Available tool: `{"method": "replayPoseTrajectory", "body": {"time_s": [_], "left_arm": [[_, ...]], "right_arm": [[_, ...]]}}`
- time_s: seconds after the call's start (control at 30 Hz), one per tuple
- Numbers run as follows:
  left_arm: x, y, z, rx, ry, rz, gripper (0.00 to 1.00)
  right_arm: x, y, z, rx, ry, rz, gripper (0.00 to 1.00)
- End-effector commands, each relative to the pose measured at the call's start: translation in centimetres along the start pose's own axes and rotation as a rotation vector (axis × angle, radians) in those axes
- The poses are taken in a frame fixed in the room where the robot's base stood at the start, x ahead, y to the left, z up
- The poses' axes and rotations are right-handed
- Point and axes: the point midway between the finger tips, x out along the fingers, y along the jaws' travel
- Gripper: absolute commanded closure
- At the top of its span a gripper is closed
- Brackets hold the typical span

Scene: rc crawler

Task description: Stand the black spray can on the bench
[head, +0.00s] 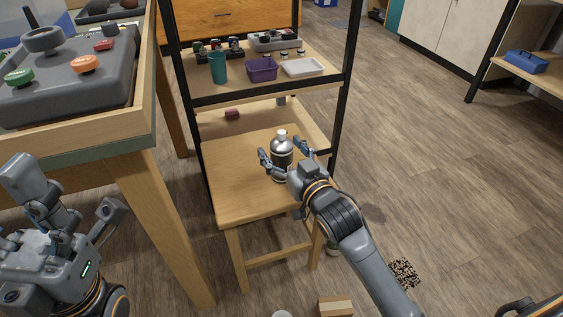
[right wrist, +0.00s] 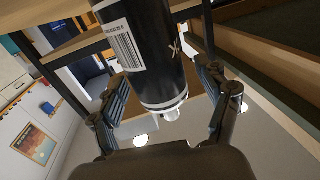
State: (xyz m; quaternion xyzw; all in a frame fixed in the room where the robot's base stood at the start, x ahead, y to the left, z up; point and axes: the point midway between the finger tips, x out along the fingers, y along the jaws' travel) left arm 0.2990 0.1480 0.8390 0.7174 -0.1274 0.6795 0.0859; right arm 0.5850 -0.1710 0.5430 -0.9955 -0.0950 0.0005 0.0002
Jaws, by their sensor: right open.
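The black spray can (head: 282,146) has a white cap and a shiny shoulder, and stands upright on a wooden stool (head: 228,180). In the right wrist view the can (right wrist: 145,45) shows a black body with a white barcode label. My right gripper (head: 284,153) is open, with one finger on each side of the can; I cannot tell if either touches it. The wooden bench (head: 145,118) with a green edge is at the left. My left gripper (head: 70,210) is at the lower left, beside the bench, and its jaw state is unclear.
A grey tray (head: 75,75) with several knobs takes up the near bench corner. A black-framed shelf (head: 262,92) behind the stool holds a teal cup (head: 218,67), a purple basket (head: 262,69) and a white tray (head: 303,67). Open floor lies to the right.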

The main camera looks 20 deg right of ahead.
Motion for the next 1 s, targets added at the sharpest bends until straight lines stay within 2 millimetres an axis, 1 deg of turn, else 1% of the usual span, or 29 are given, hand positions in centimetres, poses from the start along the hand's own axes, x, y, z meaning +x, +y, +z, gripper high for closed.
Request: {"method": "replayPoseTrajectory", "body": {"time_s": [0.07,0.17,0.2,0.27,0.3,0.4,0.43,0.47,0.63,0.77,0.83,0.9,1.0], "left_arm": [[0.0,0.0,0.0,0.0,0.0,0.0,0.25],[0.0,0.0,0.0,0.0,-0.001,0.0,0.25],[0.0,0.0,0.0,0.0,-0.001,0.0,0.25],[0.0,0.0,0.0,0.0,-0.001,0.0,0.25],[0.0,0.0,0.0,0.0,-0.001,0.0,0.25],[0.0,0.0,0.0,0.0,-0.001,0.0,0.25],[0.0,0.0,0.0,-0.001,-0.001,0.0,0.25],[0.0,0.0,0.0,-0.001,-0.001,0.0,0.25],[0.0,0.0,0.0,-0.001,-0.001,0.0,0.25],[0.4,0.0,-0.1,-0.001,0.001,-0.001,0.25],[0.6,0.0,-0.1,-0.001,0.0,-0.003,0.25],[-0.1,-0.1,0.0,-0.004,-0.035,-0.014,0.25],[-0.5,-0.2,-0.1,-0.009,-0.071,-0.027,0.25]], "right_arm": [[0.0,0.0,0.0,0.0,0.0,0.0,0.23],[0.0,0.0,0.0,0.0,0.0,0.0,0.42],[0.0,0.0,0.0,0.0,0.0,0.0,0.5],[0.0,0.0,0.0,0.0,0.001,0.0,0.62],[0.0,0.0,0.0,0.0,0.001,0.0,0.7],[-0.1,0.0,0.0,0.0,0.001,0.0,0.89],[-0.1,0.0,-0.1,0.0,0.003,0.0,0.89],[-0.1,0.0,-0.1,0.0,0.003,0.0,0.94],[-0.1,0.0,-0.2,0.0,0.003,0.0,0.95],[-0.1,0.0,-0.6,0.0,0.003,0.0,0.95],[-0.1,0.0,-1.1,0.0,0.003,0.0,0.95],[-0.1,0.0,-1.8,0.0,0.004,0.0,0.95],[0.0,0.0,-3.4,0.0,0.005,0.0,0.95]]}}
